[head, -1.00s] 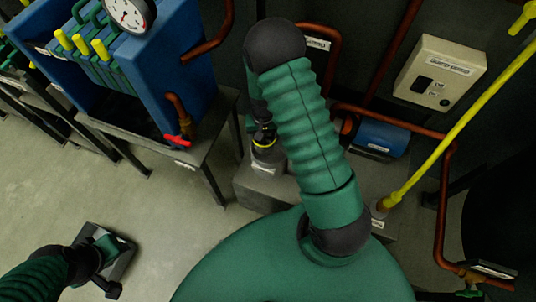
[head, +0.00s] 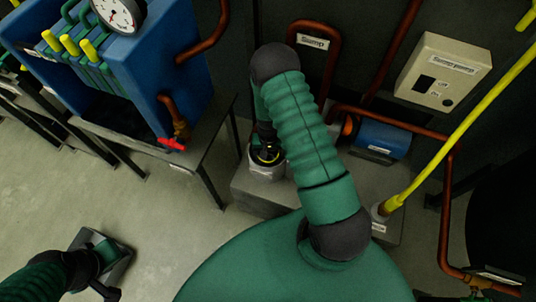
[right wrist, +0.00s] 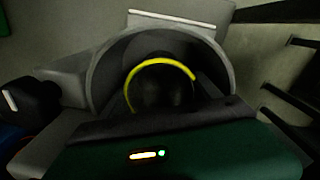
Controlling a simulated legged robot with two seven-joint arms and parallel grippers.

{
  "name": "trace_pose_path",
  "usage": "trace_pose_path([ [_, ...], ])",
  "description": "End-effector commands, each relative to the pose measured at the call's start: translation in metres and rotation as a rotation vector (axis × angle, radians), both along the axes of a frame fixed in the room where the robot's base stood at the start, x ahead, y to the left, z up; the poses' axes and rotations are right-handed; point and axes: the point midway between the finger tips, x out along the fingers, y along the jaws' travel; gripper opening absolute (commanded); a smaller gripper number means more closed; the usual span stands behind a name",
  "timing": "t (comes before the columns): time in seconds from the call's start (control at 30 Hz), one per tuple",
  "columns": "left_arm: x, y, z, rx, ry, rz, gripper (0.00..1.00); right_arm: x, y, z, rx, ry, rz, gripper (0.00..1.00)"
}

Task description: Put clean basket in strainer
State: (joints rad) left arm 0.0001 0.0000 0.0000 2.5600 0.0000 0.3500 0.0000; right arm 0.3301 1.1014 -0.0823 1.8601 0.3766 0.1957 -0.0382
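The strainer (head: 268,172) is a pale grey round housing on a low concrete block, left of my right forearm in the head view. In the right wrist view the strainer (right wrist: 103,78) is a wide grey round opening. A yellow ring, seemingly the clean basket's rim (right wrist: 160,60), shows within that opening; how deep it sits cannot be told. My right gripper (head: 265,143) points down right over the strainer, close to the ring. Its fingers are dark and hidden, so its grip is unclear. My left gripper (head: 106,268) is low at the left over the floor, its fingers unclear.
A blue press (head: 150,70) with a gauge (head: 117,14) stands on a metal table at left. A copper sump pipe (head: 330,55), blue pump (head: 382,140) and yellow pipe (head: 450,135) lie right of the strainer. The floor (head: 165,215) at left is clear.

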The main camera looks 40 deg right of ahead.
Motion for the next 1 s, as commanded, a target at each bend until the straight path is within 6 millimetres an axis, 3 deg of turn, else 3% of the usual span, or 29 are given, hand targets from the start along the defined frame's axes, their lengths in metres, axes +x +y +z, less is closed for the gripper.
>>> trace_pose_path([
  [0.37,0.0,0.0,0.003,0.0,0.0,0.0,0.36,0.0,0.0,0.007,-0.001,-0.001,0.0,0.75],
  [0.47,0.0,0.0,0.009,0.0,0.0,0.0,0.36,0.001,0.0,0.025,-0.001,-0.003,0.0,0.75],
  [0.7,0.0,0.0,0.025,0.0,0.0,0.0,0.36,0.002,0.0,0.089,-0.002,-0.004,0.001,0.75],
  [1.0,0.0,0.0,0.031,0.0,0.0,0.0,0.36,0.003,0.008,0.134,-0.001,-0.012,0.028,0.75],
])
